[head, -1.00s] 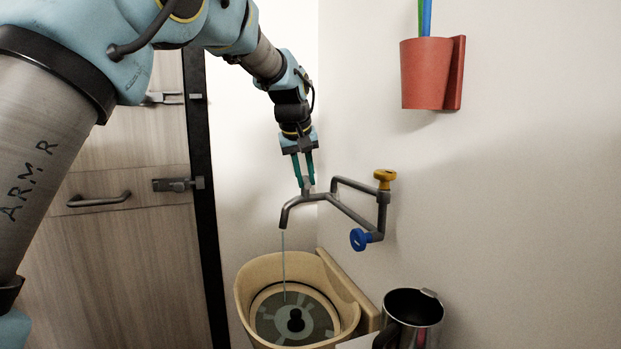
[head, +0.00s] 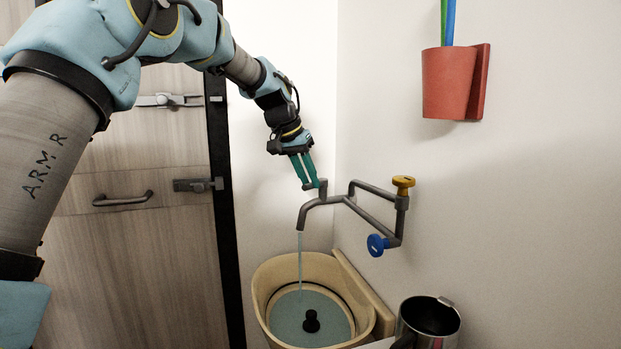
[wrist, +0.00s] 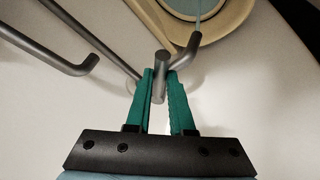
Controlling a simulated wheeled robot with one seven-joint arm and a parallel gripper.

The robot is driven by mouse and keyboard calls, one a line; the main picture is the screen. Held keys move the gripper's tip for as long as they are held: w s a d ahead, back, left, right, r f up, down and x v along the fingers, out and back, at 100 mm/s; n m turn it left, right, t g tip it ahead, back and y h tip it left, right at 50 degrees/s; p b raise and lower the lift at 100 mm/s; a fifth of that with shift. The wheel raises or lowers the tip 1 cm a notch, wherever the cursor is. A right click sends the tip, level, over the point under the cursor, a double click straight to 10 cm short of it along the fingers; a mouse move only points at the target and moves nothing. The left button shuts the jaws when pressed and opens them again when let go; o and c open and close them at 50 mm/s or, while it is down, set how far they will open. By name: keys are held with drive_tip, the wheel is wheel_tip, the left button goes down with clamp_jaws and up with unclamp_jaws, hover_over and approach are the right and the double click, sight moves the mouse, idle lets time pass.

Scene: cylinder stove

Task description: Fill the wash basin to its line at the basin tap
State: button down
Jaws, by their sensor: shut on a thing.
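The beige wash basin (head: 262,290) is on the wall below the grey basin tap (head: 345,199). A thin stream (head: 300,262) falls from the down-turned spout into it. Blue-grey water (head: 285,318) covers its floor around a black plug knob (head: 311,321). A dark line (head: 345,296) rings the inner wall; the water looks a little below it. My gripper (head: 317,187) is shut on the upright peg on the spout arm; the wrist view shows the peg (wrist: 160,80) between the green fingers. A yellow knob (head: 403,185) and a blue knob (head: 377,244) sit on the tap.
A steel mug (head: 425,325) stands right of the basin at the bottom edge. A red holder (head: 448,85) with green and blue sticks hangs on the wall above right. A wooden door (head: 135,265) with handle and latches is at left.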

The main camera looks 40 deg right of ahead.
idle(0.3)
drive_tip(key=c, duration=0.8)
unclamp_jaws()
drive_tip(key=shift+r, duration=0.1)
drive_tip(key=b+v, duration=0.2)
drive_tip(key=v, duration=0.8)
drive_tip(key=shift+a+r, duration=0.15)
drive_tip(key=shift+r, duration=0.15)
